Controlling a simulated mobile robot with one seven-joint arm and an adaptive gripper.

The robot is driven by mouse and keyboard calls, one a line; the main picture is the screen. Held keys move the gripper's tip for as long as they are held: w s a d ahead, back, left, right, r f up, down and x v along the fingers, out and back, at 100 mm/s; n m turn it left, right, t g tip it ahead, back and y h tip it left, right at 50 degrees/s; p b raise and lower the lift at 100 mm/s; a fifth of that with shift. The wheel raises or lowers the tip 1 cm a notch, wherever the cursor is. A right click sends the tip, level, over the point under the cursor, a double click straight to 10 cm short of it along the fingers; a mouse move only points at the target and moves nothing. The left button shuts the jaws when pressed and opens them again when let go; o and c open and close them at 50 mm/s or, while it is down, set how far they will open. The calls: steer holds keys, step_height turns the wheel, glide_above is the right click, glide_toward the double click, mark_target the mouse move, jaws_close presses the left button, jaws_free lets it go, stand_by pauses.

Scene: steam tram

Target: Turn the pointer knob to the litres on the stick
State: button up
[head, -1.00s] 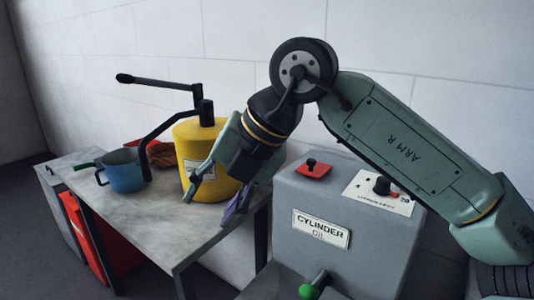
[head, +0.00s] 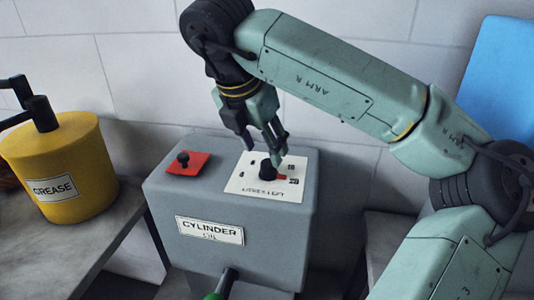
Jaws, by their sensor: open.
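The pointer knob (head: 267,170) is a black knob with a red pointer on a white dial plate (head: 236,185), on top of the grey cylinder oil box (head: 165,200). Its red pointer (head: 282,177) points right, towards the lower right figure on the plate. The figures are small and hard to read. My gripper (head: 265,147) is open and points down just above and behind the knob. One finger is to the left and one to the right; I cannot tell whether either touches the knob. I can make out no measuring stick.
A red plate (head: 196,160) with a small black knob (head: 183,158) lies left of the dial. A green-ended handle (head: 226,281) sticks out of the box front. A yellow grease can (head: 75,150) stands on the table (head: 110,225) at left. A blue panel (head: 500,75) is at upper right.

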mark_target(268, 163)
steer(key=p+x, duration=0.1)
steer(key=x, duration=0.3)
steer(key=shift+w+d+f, duration=0.1)
steer(key=shift+w+f, duration=0.05)
steer(key=shift+f, duration=0.2)
jaws_close()
stand_by(0.4)
steer(key=shift+f+b, duration=0.1)
steer(key=shift+b, duration=0.25)
